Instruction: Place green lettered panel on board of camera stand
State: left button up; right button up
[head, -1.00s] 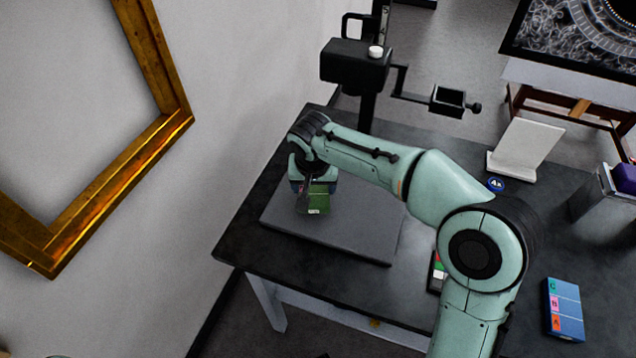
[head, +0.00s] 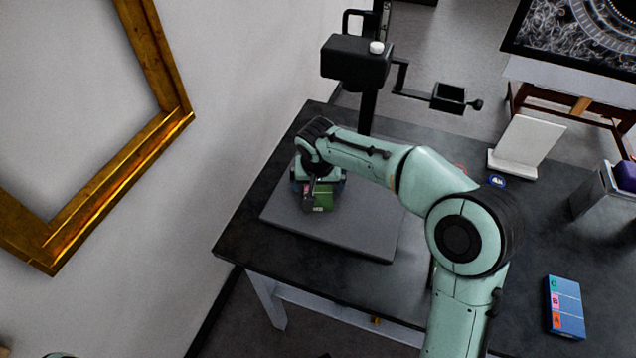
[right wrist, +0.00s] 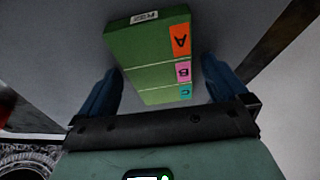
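The green lettered panel (head: 322,202) lies on the grey board (head: 345,238) of the camera stand (head: 357,65), toward the board's left part. In the right wrist view the panel (right wrist: 150,72) shows orange A, pink B and teal C tabs along its right edge and a small white label at its far end. My right gripper (head: 318,193) is low over the panel. Its two blue fingers (right wrist: 165,85) stand on either side of the panel, with narrow gaps showing, so it looks open. The fingers' tips are partly hidden in the head view. My left gripper is out of view.
A blue lettered panel (head: 565,308) lies on the dark table (head: 530,240) at right. A gilt frame (head: 115,185) is at left by the wall.

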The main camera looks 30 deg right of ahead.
jog(key=shift+r, duration=0.15)
jog(key=shift+r, duration=0.35)
jog(key=p+v, duration=0.1)
jog(key=v, duration=1)
jog(key=shift+r+p, duration=0.2)
jog(key=shift+p, duration=0.15)
jog(key=shift+f, duration=0.1)
